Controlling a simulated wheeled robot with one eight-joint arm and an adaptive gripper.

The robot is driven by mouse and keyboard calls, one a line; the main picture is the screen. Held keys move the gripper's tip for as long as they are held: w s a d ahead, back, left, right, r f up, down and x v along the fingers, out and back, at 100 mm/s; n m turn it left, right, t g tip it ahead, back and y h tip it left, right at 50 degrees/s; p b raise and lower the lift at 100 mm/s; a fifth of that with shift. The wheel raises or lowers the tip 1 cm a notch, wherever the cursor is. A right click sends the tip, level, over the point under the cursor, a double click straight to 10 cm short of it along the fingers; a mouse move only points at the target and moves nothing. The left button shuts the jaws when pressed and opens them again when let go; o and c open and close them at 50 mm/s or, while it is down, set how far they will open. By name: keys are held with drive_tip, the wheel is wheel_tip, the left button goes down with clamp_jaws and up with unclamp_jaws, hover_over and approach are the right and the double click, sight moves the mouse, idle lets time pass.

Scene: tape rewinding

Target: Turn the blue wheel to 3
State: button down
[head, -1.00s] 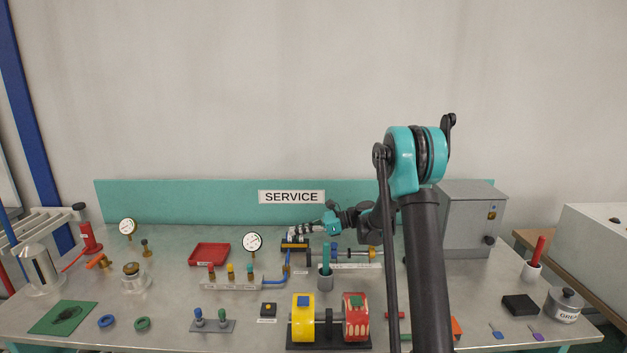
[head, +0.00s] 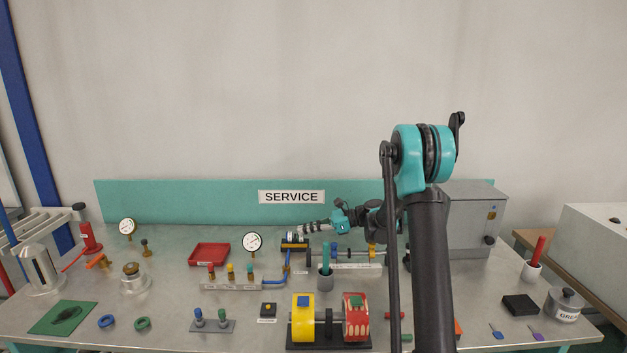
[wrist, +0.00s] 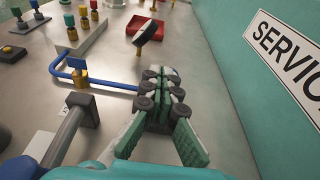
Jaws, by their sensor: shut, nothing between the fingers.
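My gripper (head: 309,228) reaches left over the back of the bench, with its fingers together and nothing between them. Its closed fingertips (wrist: 163,75) show in the wrist view. I cannot tell for sure that this blue part is the blue wheel. No number can be read on it.
A blue pipe (head: 286,267) and a gauge (head: 252,242) stand left of the gripper. A red tray (head: 209,254) lies farther left.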

sight(289, 237)
drive_tip(key=shift+f+v, duration=0.2)
drive_tip(key=shift+v, duration=0.6)
drive_tip(key=shift+f+v, duration=0.2)
drive_tip(key=shift+v, duration=0.6)
drive_tip(key=shift+d, duration=0.1)
drive_tip(key=w, duration=0.1)
drive_tip(key=w+d, duration=0.1)
drive_tip(key=w, duration=0.1)
drive_tip(key=shift+w+f, duration=0.1)
drive_tip(key=shift+f, duration=0.15)
drive_tip(key=shift+a+r+x, duration=0.1)
drive_tip(key=shift+r+x, duration=0.15)
drive_tip(key=shift+x, duration=0.9)
drive_tip(key=shift+a+r+x, duration=0.1)
drive_tip(key=shift+r+x, duration=0.2)
drive_tip(key=shift+x, duration=0.8)
drive_tip(key=shift+r+x, duration=0.25)
drive_tip(key=shift+x, duration=0.9)
drive_tip(key=shift+s+r, duration=0.1)
drive_tip(key=shift+s, duration=0.7)
drive_tip(key=shift+s, duration=0.7)
